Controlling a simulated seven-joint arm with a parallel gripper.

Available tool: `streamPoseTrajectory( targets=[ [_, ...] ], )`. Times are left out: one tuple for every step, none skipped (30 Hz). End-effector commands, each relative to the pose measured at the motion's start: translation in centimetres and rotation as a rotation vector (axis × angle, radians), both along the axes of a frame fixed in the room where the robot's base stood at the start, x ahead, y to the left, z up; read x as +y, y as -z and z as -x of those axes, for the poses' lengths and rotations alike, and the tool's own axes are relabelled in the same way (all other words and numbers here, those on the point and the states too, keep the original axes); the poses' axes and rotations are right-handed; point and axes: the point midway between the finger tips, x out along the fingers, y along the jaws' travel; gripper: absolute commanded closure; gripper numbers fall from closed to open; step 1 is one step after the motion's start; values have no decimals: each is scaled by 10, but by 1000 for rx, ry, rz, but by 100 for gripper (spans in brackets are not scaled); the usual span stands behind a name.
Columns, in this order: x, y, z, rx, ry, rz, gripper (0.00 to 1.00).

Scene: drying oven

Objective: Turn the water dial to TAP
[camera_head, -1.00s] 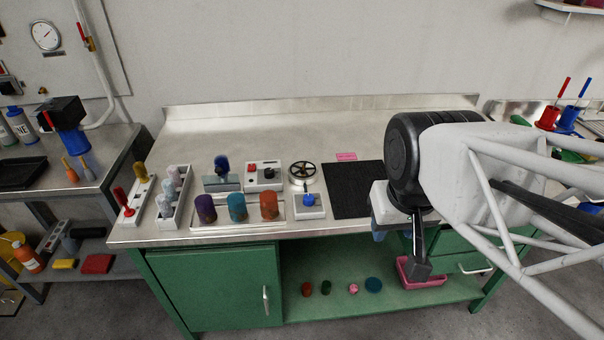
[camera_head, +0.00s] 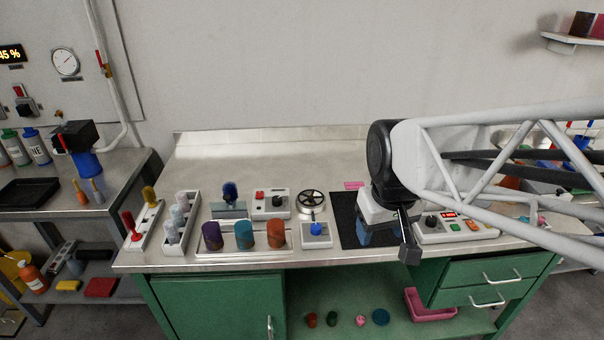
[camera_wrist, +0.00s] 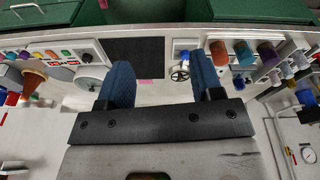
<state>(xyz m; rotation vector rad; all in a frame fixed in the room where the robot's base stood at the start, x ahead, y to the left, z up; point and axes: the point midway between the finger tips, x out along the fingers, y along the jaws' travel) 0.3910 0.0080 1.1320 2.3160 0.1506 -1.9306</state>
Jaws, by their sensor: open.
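A small blue knob (camera_head: 316,229) on a white square base stands at the front of the steel bench, left of the black mat. It also shows in the wrist view (camera_wrist: 183,54). I cannot read any label, so I cannot tell whether it is the water dial. Black knobs also show on a white box with red buttons (camera_head: 270,203) and a white control box (camera_head: 455,228). My gripper (camera_head: 368,238) is over the black mat, right of the blue knob and apart from it. In the wrist view its two blue fingers (camera_wrist: 161,74) are apart with nothing between them.
A black-spoked handwheel (camera_head: 312,199) stands behind the blue knob. Purple, teal and orange cylinders (camera_head: 244,236) stand in a tray to its left. White racks (camera_head: 182,222) stand farther left. The rear of the bench (camera_head: 270,155) is clear.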

Motion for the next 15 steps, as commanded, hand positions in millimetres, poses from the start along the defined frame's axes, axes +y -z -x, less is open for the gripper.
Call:
streamPoseTrajectory(
  targets=[
    [2,3,-10,10,-22,3,40],
    [3,5,-16,15,-34,4,40],
    [5,6,-23,19,-52,7,40],
    [6,8,-29,23,-65,8,40],
    [8,10,-35,27,-77,10,40],
    [9,12,-42,31,-96,12,40],
    [11,13,-48,36,-108,14,40],
    [12,15,-54,38,-121,16,40],
    [14,18,-61,44,-139,18,40],
    [15,20,-66,47,-151,20,40],
    [16,22,-72,51,-165,21,40],
    [18,25,-80,57,-181,23,40],
    [20,27,-85,60,-194,25,40],
    [21,30,-90,64,-208,26,40],
    [23,33,-98,68,-225,27,40]
  ],
)
